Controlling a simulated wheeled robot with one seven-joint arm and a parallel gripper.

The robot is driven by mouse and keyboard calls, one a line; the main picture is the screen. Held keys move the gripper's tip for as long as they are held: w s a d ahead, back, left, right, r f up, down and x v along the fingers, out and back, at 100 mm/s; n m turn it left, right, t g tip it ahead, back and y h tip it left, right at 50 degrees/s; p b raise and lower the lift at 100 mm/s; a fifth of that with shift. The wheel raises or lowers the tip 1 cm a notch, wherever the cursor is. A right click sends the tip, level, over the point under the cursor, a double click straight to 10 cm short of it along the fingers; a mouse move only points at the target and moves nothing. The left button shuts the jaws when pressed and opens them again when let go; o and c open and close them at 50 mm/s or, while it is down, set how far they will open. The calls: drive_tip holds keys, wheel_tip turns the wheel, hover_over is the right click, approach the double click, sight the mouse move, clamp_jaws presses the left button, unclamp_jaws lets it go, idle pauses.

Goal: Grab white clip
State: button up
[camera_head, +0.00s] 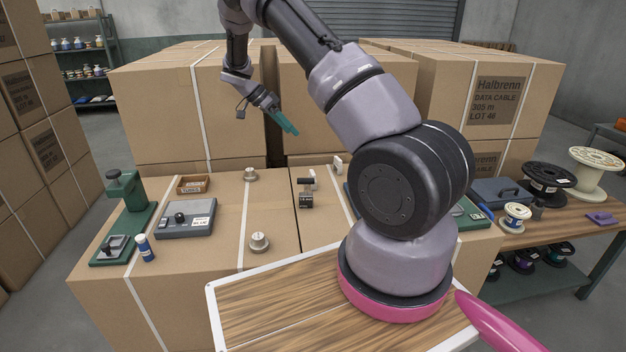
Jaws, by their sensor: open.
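A small white object (338,164), which looks like the white clip, sits at the far side of the cardboard box top, right of centre. It is too small to make out in detail. My gripper (289,124) has teal fingers and hangs in the air in front of the rear boxes, up and to the left of the white object. It is apart from it and holds nothing that I can see. Its fingers are seen edge-on, and the gap between them hardly shows.
On the box top (225,215) are a black-handled tool (306,192), two metal weights (259,241), a grey case (186,220), a wooden tray (193,184), a blue cylinder (145,248) and a green press (125,200). Stacked cartons (160,105) rise behind. Spools (594,172) stand right.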

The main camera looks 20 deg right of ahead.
sight(310, 176)
drive_tip(key=w+f+m+h, duration=0.1)
drive_tip(key=f+h, duration=0.1)
drive_tip(key=f, duration=0.3)
drive_tip(key=w+f+h, duration=0.1)
drive_tip(key=f+h, duration=0.1)
drive_tip(key=f, duration=0.4)
drive_tip(key=w+f+m+h, duration=0.1)
drive_tip(key=f, duration=0.4)
drive_tip(key=shift+w+f+m+h, duration=0.3)
drive_tip(key=shift+f+h, duration=0.05)
drive_tip(key=shift+h, duration=0.05)
drive_tip(key=shift+d+f, duration=0.1)
drive_tip(key=shift+f, duration=0.2)
drive_tip(key=x, duration=1)
drive_tip(key=shift+d+f, duration=0.25)
drive_tip(key=c, duration=1.4)
